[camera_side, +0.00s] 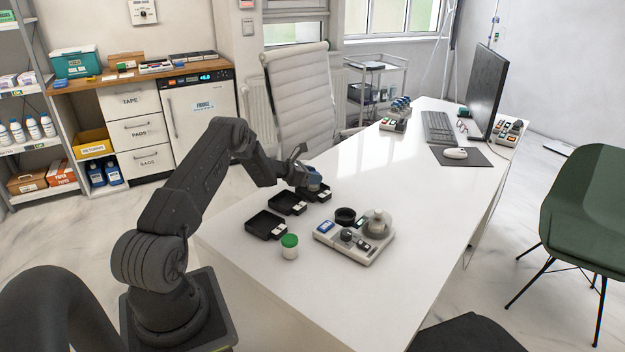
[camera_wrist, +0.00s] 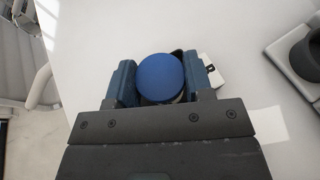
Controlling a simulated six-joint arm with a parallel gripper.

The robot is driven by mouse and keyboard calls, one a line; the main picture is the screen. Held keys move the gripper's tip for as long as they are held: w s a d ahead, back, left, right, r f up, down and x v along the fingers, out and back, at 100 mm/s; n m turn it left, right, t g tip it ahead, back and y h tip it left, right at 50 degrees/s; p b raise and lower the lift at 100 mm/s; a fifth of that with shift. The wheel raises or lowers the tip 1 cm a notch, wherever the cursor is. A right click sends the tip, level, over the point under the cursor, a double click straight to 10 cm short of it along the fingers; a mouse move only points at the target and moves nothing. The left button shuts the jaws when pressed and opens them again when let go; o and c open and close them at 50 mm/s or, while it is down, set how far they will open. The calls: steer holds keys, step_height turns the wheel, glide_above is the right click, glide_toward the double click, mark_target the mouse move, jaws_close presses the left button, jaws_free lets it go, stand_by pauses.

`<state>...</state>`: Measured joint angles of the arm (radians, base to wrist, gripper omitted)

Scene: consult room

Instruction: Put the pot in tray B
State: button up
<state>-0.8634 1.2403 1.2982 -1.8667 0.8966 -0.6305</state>
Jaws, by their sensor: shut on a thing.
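A blue-lidded pot (camera_wrist: 160,77) stands between the two blue fingers of my gripper (camera_wrist: 161,84) in the wrist view, and the fingers are shut on it. In the side view my gripper (camera_side: 311,180) is low over the farthest of three black trays (camera_side: 324,196). The pot is mostly hidden there by the fingers, and I cannot tell if it touches the tray. Beside the fingers in the wrist view is a white label (camera_wrist: 211,69) with a dark mark too small to read surely. The middle tray (camera_side: 288,203) and the near tray (camera_side: 265,225) look empty.
A green-lidded white pot (camera_side: 289,246) stands near the near tray. A pale device (camera_side: 355,240) with round parts on top sits to the right. The desk (camera_side: 400,180) has clear room beyond it, towards the keyboard (camera_side: 437,128) and monitor (camera_side: 485,90).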

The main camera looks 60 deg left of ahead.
steer(key=shift+f, duration=0.65)
steer(key=shift+f, duration=0.1)
